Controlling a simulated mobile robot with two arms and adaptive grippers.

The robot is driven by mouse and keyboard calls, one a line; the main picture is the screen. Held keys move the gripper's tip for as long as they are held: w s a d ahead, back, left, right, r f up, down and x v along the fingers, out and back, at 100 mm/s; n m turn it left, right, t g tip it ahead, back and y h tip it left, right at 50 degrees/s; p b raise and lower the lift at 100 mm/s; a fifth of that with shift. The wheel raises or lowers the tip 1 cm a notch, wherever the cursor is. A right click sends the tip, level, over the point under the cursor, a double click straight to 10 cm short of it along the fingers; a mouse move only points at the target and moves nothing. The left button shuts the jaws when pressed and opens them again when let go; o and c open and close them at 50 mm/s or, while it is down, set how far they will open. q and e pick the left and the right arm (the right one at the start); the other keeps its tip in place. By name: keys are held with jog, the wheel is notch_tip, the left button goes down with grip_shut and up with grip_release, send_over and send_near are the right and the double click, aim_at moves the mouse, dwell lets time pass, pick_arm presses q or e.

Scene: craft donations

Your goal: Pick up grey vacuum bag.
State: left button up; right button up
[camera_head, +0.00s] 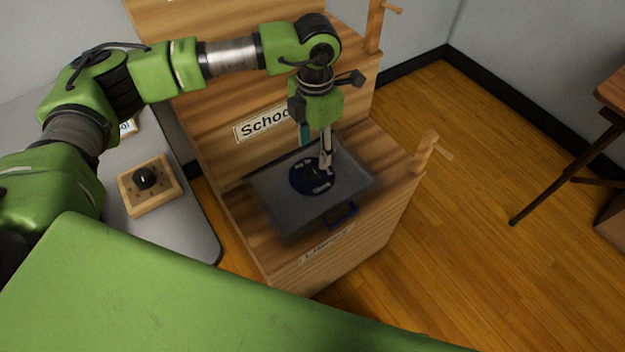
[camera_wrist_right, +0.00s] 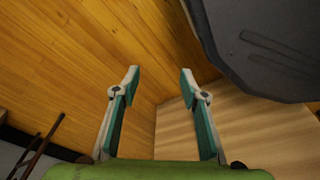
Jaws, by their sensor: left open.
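The grey vacuum bag (camera_head: 281,207) lies on top of a wooden bin, with a dark blue round label and a blue piece at its front edge. My left gripper (camera_head: 315,150) points down over the bag's back part, with its fingers apart and nothing between them. One fingertip overlaps the label in the picture; I cannot tell if it touches the bag. In the right wrist view, my right gripper (camera_wrist_right: 160,80) is open and empty. A dark grey sheet, apparently the bag (camera_wrist_right: 268,48), shows at the upper right there, apart from the fingers.
The wooden bin (camera_head: 335,265) has a back board with a "School" label (camera_head: 263,123) and pegged posts (camera_head: 425,152). A grey table (camera_head: 193,222) at the left holds a wooden block with a black knob (camera_head: 150,184). A brown table (camera_head: 610,95) stands far right. Open floor lies between.

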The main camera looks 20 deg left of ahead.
aim_at(312, 168)
pick_arm(q)
notch_tip(312, 168, down, 3)
jog(key=shift+r, duration=0.2)
jog(key=f, duration=0.4)
jog(key=shift+a+f, duration=0.2)
jog(key=shift+a, duration=0.1)
jog(key=shift+f, duration=0.3)
grip_shut()
pick_arm(e)
jog(key=shift+w+r, duration=0.4)
jog(key=shift+r, duration=0.3)
